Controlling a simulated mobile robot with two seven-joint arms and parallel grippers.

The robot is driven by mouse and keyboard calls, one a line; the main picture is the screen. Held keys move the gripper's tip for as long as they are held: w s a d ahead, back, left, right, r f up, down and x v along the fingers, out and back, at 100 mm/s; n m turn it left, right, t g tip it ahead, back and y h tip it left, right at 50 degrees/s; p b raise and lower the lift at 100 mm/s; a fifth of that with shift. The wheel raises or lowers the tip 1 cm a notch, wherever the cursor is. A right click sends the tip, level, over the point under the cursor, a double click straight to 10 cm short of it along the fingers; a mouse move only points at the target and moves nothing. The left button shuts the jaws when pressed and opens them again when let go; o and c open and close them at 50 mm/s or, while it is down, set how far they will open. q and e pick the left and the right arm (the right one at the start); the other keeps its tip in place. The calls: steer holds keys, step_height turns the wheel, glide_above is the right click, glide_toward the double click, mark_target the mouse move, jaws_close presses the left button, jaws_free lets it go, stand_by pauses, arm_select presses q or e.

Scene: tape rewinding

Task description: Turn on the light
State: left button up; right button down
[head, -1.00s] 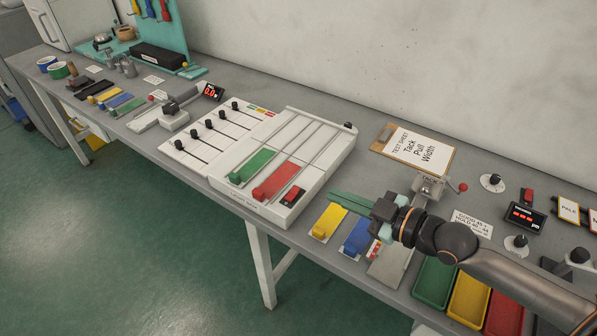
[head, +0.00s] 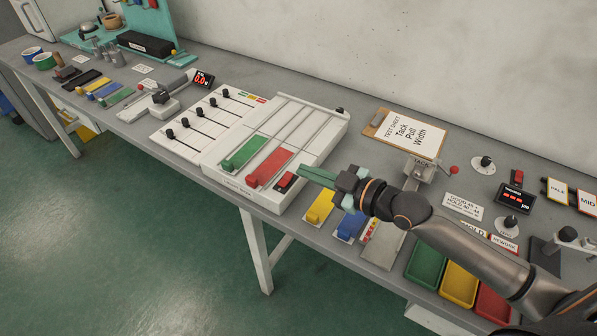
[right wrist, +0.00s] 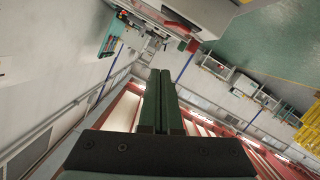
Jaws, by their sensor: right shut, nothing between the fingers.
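A red rocker switch (head: 286,181) in a dark housing sits at the front right corner of a white panel (head: 318,148) with sliders. It is the nearest likely light switch in view, but I cannot read a label on it. My right gripper (head: 304,172) is shut and empty, with its green fingers pointing left. Its fingertips are just right of the switch in the head view; I cannot tell whether they touch it. In the right wrist view the shut fingers (right wrist: 160,80) point up the picture. My left gripper is not in view.
Green (head: 244,153) and red (head: 270,168) blocks lie on the white panel beside the switch. Yellow (head: 319,207) and blue (head: 350,226) blocks lie below my right gripper. A clipboard (head: 410,137) lies behind.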

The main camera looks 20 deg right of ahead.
mark_target(286, 179)
steer(key=w+f, duration=0.2)
steer(key=w+a+f, duration=0.1)
steer(key=w, duration=0.1)
steer(key=shift+w+a+f+b, duration=0.1)
steer(key=shift+w+f+b, duration=0.05)
steer(key=shift+f+b, duration=0.2)
steer(key=shift+w+d+f, duration=0.1)
steer(key=shift+d+f, duration=0.1)
steer(key=shift+f, duration=0.25)
